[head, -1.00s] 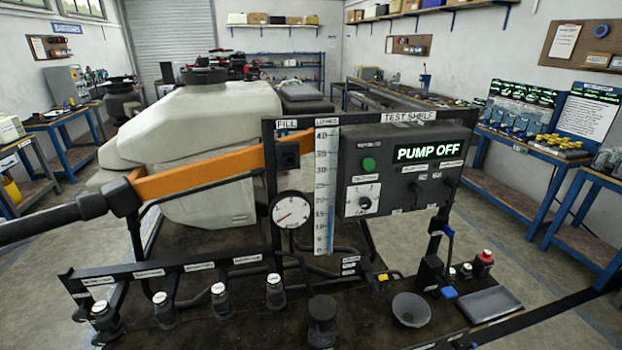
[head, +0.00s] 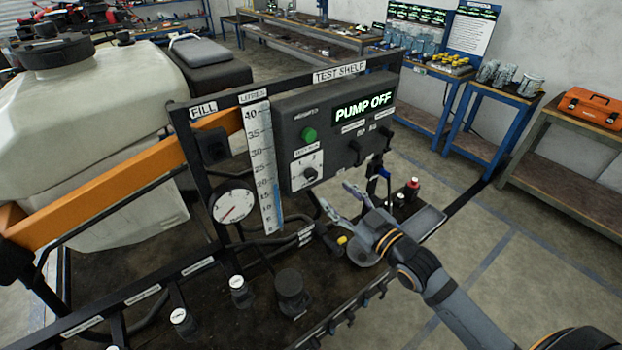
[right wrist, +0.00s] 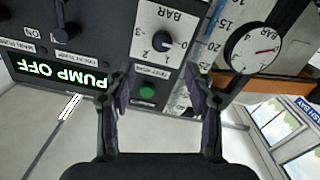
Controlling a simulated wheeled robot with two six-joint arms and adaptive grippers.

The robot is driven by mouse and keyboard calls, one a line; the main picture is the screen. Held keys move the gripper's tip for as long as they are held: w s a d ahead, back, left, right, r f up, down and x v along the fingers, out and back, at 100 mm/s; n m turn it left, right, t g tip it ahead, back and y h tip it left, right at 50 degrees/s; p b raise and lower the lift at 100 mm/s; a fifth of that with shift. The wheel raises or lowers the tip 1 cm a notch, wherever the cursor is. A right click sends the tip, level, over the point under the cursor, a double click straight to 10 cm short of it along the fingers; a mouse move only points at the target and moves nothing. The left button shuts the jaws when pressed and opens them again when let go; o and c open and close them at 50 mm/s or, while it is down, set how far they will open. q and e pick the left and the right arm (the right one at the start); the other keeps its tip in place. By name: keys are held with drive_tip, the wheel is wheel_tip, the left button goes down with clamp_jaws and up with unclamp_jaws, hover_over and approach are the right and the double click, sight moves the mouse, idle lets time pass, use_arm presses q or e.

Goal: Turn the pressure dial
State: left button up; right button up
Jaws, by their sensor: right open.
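The pressure dial (head: 310,174) is a small black knob on a white plate marked BAR, low on the left of the dark control panel (head: 292,112). It also shows in the right wrist view (right wrist: 162,41), upside down, just beyond the fingertips. My right gripper (head: 342,203) is open and empty, below and slightly right of the dial, apart from it. The right wrist view shows its two spread fingers (right wrist: 160,82). A round pressure gauge (head: 233,205) with a red needle is left of the dial. The display (head: 363,106) reads PUMP OFF. My left gripper is not seen.
A green button (head: 309,135) sits just above the dial plate. Black switches (head: 384,145) stick out at the panel's right. A litre scale (head: 262,150) stands upright between gauge and panel. Pipes and a yellow-tipped fitting (head: 342,240) lie below. The space before the dial is clear.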

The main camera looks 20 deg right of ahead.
sight(313, 176)
drive_tip(key=b+x, duration=0.2)
drive_tip(key=x, duration=0.6)
drive_tip(key=shift+w+a, duration=0.25)
drive_tip(key=shift+w, duration=0.1)
drive_tip(key=shift+w+a+f, duration=0.15)
drive_tip(key=shift+w+a, duration=0.05)
drive_tip(key=shift+w, duration=0.25)
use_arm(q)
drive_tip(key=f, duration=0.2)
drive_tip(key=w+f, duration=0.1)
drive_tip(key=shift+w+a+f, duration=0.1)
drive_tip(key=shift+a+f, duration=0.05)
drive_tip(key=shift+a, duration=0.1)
use_arm(e)
drive_tip(key=shift+c, duration=0.3)
clamp_jaws()
